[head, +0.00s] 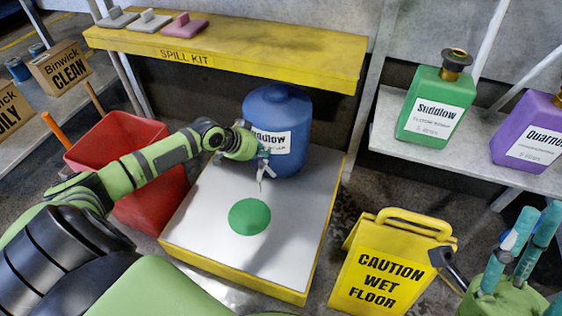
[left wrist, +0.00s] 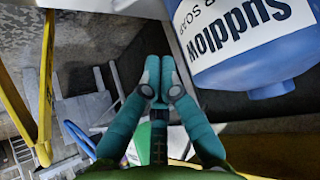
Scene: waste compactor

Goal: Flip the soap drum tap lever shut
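The blue soap drum (head: 278,108), with a white Suddlow label, stands upright at the back of a white-topped, yellow-edged platform. The drum also fills the upper right of the left wrist view (left wrist: 270,65). My left gripper (head: 262,178) is at the drum's front, low on its near side. In the left wrist view its teal fingers (left wrist: 158,68) come together at the tips, with nothing clear between them. I cannot make out the tap or its lever; the gripper covers that part of the drum. My right gripper (head: 538,214) is at the lower right, fingers up, apart and empty.
A yellow spill kit shelf (head: 232,53) runs behind and above the drum. A red bin (head: 125,135) stands left of the platform (head: 195,205). A yellow wet floor sign (head: 385,268) stands right of it. A green bottle (head: 436,105) and a purple bottle (head: 535,135) stand on the right shelf.

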